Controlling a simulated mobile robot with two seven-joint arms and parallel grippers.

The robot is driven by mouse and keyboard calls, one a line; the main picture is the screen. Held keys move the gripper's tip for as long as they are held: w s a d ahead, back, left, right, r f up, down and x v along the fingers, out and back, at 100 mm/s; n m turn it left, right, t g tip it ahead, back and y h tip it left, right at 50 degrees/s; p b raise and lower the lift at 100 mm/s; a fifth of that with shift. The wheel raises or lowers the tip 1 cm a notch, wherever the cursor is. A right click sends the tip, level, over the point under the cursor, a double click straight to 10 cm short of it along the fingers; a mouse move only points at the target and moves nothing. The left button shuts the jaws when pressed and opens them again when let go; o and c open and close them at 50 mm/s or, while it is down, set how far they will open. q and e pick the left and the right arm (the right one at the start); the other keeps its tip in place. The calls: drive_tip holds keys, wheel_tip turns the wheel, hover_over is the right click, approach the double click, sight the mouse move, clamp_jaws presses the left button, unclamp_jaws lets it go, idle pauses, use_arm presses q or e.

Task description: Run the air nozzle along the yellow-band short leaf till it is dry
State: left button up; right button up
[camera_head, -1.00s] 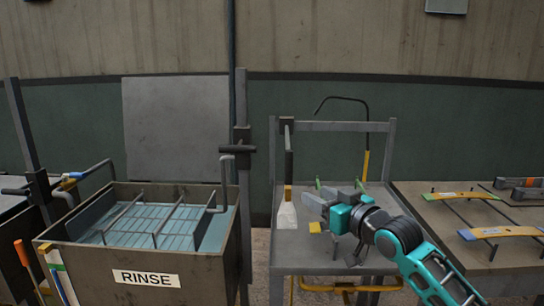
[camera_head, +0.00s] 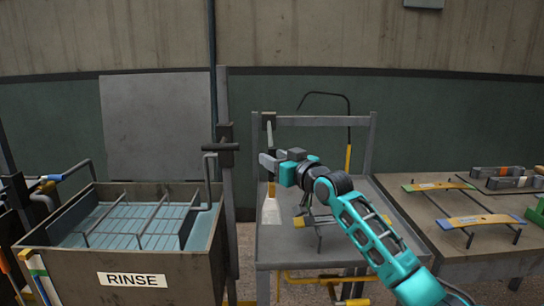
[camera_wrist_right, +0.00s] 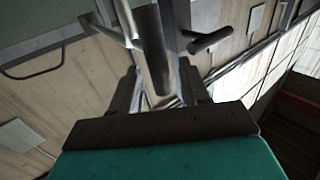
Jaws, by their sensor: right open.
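My right gripper (camera_head: 277,158) is open at the left post of the grey stand. A dark upright rod (camera_head: 270,135) hangs there, with a yellow collar and a pale, widening lower end (camera_head: 272,212). In the right wrist view a dark round bar (camera_wrist_right: 150,45) shows between the open fingers (camera_wrist_right: 160,92); I cannot tell whether they touch it. I cannot tell for sure whether this rod is the air nozzle. A yellow piece (camera_head: 299,221), perhaps part of the yellow-band short leaf, shows on the stand's top; my arm hides most around it. My left gripper is not in view.
The rinse tank (camera_head: 60,270) with a wire rack stands left. A black hooked hose with a yellow lower part (camera_head: 348,158) rises behind the stand (camera_head: 285,255).

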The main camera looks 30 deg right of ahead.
drive_tip(key=shift+w, duration=0.9)
drive_tip(key=shift+c, duration=0.4)
clamp_jaws()
